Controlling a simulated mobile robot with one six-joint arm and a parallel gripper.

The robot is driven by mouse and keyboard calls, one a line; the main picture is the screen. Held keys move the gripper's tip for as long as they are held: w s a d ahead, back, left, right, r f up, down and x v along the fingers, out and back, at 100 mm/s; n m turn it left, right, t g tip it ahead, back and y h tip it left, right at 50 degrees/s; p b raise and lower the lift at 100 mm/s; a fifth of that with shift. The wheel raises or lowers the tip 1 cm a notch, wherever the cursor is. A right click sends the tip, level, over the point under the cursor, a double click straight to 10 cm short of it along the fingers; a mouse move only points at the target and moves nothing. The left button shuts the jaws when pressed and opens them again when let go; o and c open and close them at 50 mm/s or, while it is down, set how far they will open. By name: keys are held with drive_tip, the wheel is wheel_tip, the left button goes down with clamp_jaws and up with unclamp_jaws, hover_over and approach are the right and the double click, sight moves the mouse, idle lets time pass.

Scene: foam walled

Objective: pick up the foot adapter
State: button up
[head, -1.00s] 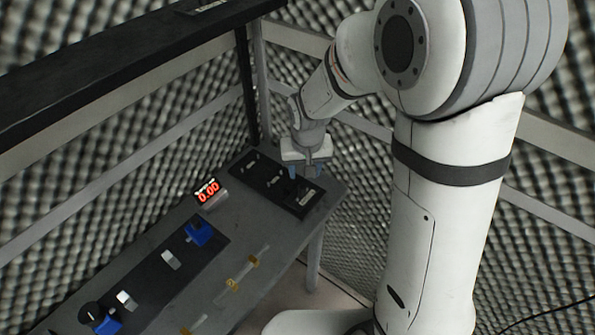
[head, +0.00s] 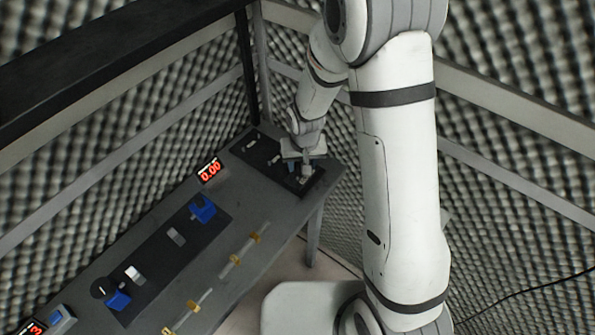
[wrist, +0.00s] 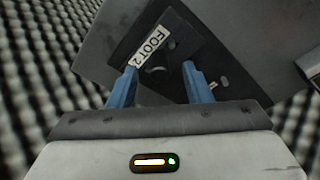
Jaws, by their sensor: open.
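My gripper (head: 299,170) is low over the right end of a black holder panel (head: 262,153) at the table's far end. In the wrist view my gripper (wrist: 159,68) has its two blue fingers apart, with nothing clamped between them. The panel (wrist: 182,52) carries a white label (wrist: 156,42) that reads "FOOT2". A small dark grey part, apparently the foot adapter (wrist: 157,71), lies just below the label, between the fingertips. Its outline is hard to make out. In the head view my gripper partly hides that spot.
A red display reading 0.00 (head: 210,170) stands left of the panel. A long dark fixture (head: 150,275) with blue clamps (head: 202,208) lies nearer, beside clear rods with yellow parts (head: 235,259). Foam walls and a frame post (head: 245,75) stand close behind.

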drive_tip(key=shift+c, duration=0.5)
clamp_jaws()
